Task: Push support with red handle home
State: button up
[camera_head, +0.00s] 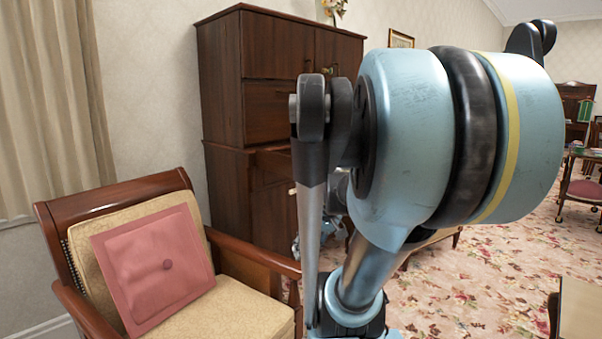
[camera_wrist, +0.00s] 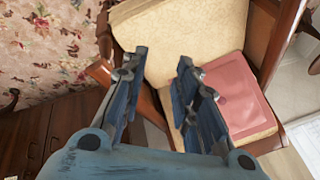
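The dark wooden cabinet (camera_head: 226,100) stands against the wall in the head view, left of my large blue arm link. A part at its mid-height (camera_head: 272,160) seems to jut out from the front; I cannot tell whether it is the support. A small pale knob-like spot (camera_head: 292,191) shows just below it. No red handle can be made out in either view. In the wrist view my gripper (camera_wrist: 163,64) is open and empty, its two fingers apart above the chair. In the head view my arm hides most of the gripper.
An armchair (camera_head: 235,298) with a pink cushion (camera_head: 160,265) stands in front of the cabinet; it also fills the middle of the wrist view (camera_wrist: 200,30). Dark wood panels (camera_wrist: 35,140) show at lower left there. Flowered carpet (camera_head: 470,285) lies open at right, near a table edge (camera_head: 582,310).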

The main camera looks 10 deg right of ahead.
jog(key=w+r+n+t+y, duration=0.25)
jog(key=w+r, duration=0.25)
jog(key=w, duration=0.4)
jog(key=n+t+y, duration=0.5)
jog(key=t+y, duration=0.2)
send_near(302, 169)
jog(key=x, duration=1)
jog(key=shift+w+f, duration=0.1)
jog(key=shift+w, duration=0.25)
grip_shut()
